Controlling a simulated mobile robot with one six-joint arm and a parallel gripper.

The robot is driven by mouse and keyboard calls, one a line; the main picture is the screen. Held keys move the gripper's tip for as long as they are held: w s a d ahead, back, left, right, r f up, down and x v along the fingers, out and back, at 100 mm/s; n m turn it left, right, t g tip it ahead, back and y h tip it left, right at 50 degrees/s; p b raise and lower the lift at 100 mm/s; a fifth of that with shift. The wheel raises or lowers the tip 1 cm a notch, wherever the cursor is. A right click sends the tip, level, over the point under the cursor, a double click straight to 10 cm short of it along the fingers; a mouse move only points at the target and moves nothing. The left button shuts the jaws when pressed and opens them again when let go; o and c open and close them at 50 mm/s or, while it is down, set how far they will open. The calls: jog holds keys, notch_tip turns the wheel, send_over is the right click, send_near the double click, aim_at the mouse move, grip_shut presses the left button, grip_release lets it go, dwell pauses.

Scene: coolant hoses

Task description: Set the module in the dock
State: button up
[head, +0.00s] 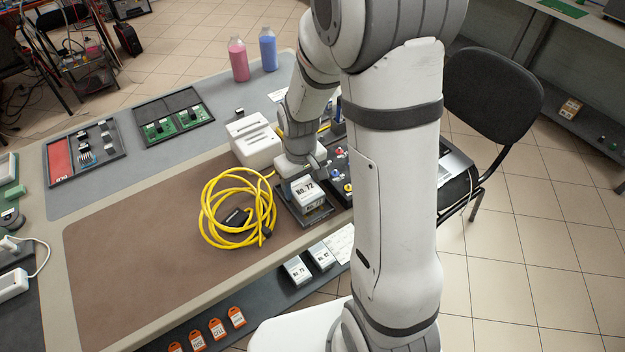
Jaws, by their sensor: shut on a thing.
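The module (308,196) is a pale box with a dark-lettered label that seems to read "No. 72". My gripper (302,176) reaches down from above and is shut on it. The fingers are small here and partly hidden by the wrist and the module. The dock (319,215) is a dark, low tray near the table's front edge, directly under and around the module. I cannot tell whether the module rests in the dock or is held just above it.
A coiled yellow hose (214,228) lies left of the dock. A white unit (253,140) stands behind it. A panel with coloured connectors (342,172) is close on the right. Two labelled boxes (297,270) sit below the front edge. Pink (238,60) and blue bottles (268,50) stand at the back.

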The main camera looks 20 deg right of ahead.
jog(key=shift+f+b, duration=0.35)
jog(key=shift+f, duration=0.05)
jog(key=o, duration=1.2)
jog(key=shift+o, duration=0.2)
jog(key=shift+r, duration=0.15)
